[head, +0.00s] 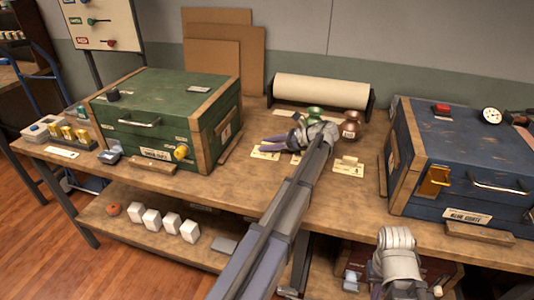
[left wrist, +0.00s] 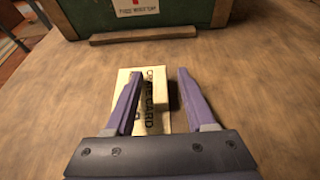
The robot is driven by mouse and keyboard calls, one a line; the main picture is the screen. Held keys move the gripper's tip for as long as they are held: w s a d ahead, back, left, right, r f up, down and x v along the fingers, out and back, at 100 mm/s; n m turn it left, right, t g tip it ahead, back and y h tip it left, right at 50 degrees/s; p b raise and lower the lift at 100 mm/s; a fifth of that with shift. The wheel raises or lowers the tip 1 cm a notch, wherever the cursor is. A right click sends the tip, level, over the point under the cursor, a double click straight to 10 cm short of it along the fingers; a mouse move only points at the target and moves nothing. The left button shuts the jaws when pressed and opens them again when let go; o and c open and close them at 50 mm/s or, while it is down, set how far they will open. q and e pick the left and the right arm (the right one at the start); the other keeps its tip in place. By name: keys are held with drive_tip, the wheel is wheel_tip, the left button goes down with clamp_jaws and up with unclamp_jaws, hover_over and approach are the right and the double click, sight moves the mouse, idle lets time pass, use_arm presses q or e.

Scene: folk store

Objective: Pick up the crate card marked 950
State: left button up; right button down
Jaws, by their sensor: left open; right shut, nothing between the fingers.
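Several cream crate cards lie on the bench in the head view: a left one (head: 264,153), a middle one partly hidden by my arm, and a right one (head: 347,167). Their numbers are too small to read. My left gripper (head: 268,142) is open over the left card. In the left wrist view my left gripper (left wrist: 160,72) has its fingers either side of the raised block on a card (left wrist: 153,118) lettered CRATE CARD; the left finger covers part of the card, and its number is not readable. My right gripper (head: 377,289) is shut and empty at the bottom.
A green chest (head: 160,110) stands at left and a blue chest (head: 460,165) at right. Behind the cards are a paper roll (head: 320,90), a green knob-like object (head: 313,114) and a copper one (head: 351,124). A wooden strip (left wrist: 143,35) lies ahead of the fingers.

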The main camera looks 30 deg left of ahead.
use_arm(q)
drive_tip(key=shift+c, duration=0.4)
clamp_jaws()
